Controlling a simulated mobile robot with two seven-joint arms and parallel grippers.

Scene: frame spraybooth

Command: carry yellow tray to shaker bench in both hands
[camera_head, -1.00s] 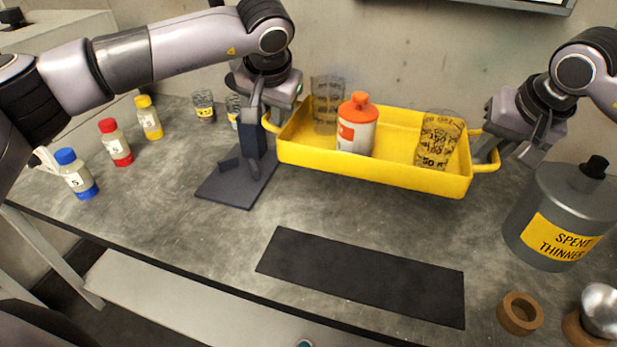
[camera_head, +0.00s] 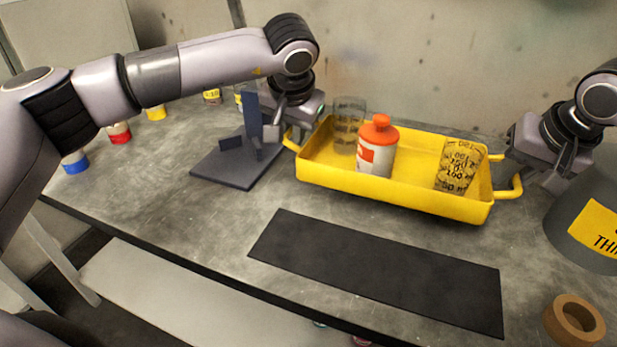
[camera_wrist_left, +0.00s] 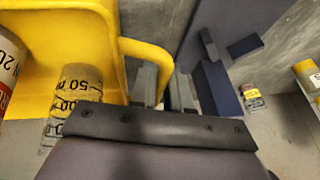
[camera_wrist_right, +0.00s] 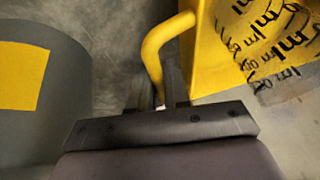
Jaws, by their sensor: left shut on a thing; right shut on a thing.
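The yellow tray (camera_head: 400,195) is held between my two grippers above the grey bench. It carries a white bottle with an orange cap (camera_head: 377,147), a clear graduated cup (camera_head: 347,125) at its left end and another graduated cup (camera_head: 458,166) at its right end. My left gripper (camera_head: 291,138) is shut on the left handle; the handle also shows between the fingers in the left wrist view (camera_wrist_left: 150,65). My right gripper (camera_head: 517,180) is shut on the right handle, seen in the right wrist view (camera_wrist_right: 152,60). My fingertips are partly hidden in the head view.
A dark stand (camera_head: 240,160) is close to the tray's left end. A black mat (camera_head: 375,270) lies in front. A grey spent thinner can (camera_head: 590,215) and a tape ring (camera_head: 574,320) are at right. Several small bottles stand at left, partly behind my arm.

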